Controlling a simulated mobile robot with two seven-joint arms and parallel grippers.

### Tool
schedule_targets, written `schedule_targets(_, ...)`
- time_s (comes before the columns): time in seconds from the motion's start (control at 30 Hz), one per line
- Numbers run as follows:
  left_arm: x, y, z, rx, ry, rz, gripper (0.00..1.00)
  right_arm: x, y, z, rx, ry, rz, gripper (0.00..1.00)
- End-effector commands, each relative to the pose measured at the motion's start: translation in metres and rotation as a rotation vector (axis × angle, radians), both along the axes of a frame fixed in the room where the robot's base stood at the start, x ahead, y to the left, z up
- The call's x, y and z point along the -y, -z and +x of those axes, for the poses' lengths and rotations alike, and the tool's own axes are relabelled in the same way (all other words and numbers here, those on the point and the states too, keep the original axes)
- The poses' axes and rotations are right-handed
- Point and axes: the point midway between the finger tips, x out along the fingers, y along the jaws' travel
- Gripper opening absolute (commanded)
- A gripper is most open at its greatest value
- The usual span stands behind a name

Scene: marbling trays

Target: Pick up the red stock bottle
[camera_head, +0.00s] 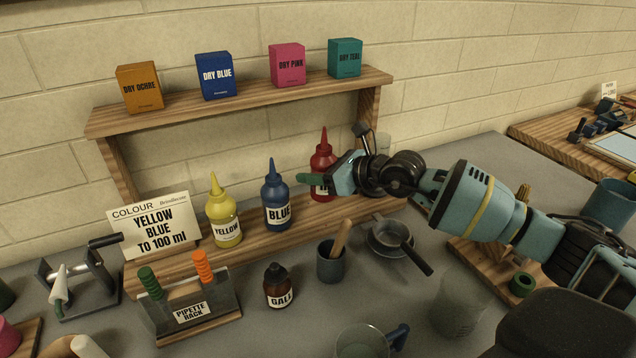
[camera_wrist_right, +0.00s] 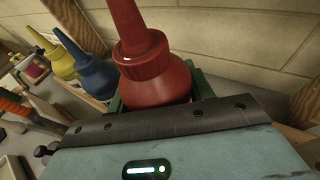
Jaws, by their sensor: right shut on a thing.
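The red stock bottle (camera_head: 322,160) stands upright with its pointed cap on the wooden shelf's lower board, at the right end of the row of bottles. My right gripper (camera_head: 325,181) reaches in from the right and is shut on the bottle's body, partly covering its label. In the right wrist view the red bottle (camera_wrist_right: 155,75) rises between the fingers, its cap and shoulder clear and its lower part hidden by the gripper. Whether its base touches the board is hard to tell. My left gripper is not in view.
A blue bottle (camera_head: 275,194) and a yellow bottle (camera_head: 222,212) stand left of the red one. The upper shelf board (camera_head: 240,102) with several boxes is above. A dark mug (camera_head: 331,264), a pan (camera_head: 390,236) and a gall bottle (camera_head: 279,287) stand in front.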

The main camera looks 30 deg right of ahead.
Motion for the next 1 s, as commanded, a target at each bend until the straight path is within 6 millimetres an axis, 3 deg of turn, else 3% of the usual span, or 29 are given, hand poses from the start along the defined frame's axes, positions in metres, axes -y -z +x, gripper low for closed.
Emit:
schedule_targets(0.1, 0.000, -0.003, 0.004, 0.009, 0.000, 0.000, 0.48, 0.000, -0.027, 0.000, 0.007, -0.001, 0.001, 0.42)
schedule_targets(0.33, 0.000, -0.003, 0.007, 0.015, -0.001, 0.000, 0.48, -0.001, -0.055, 0.000, 0.004, 0.000, 0.001, 0.42)
schedule_targets(0.7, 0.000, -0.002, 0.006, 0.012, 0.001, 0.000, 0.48, 0.000, -0.061, 0.000, 0.002, 0.000, 0.000, 0.42)
schedule_targets(0.73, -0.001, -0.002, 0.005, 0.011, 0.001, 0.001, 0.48, 0.000, -0.061, 0.000, 0.002, 0.000, 0.000, 0.48)
schedule_targets(0.8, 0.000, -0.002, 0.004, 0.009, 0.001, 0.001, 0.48, 0.000, -0.061, 0.000, 0.002, 0.000, 0.000, 0.43)
schedule_targets(1.0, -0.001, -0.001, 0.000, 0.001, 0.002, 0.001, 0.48, -0.001, -0.061, 0.000, -0.001, -0.001, 0.003, 0.43)
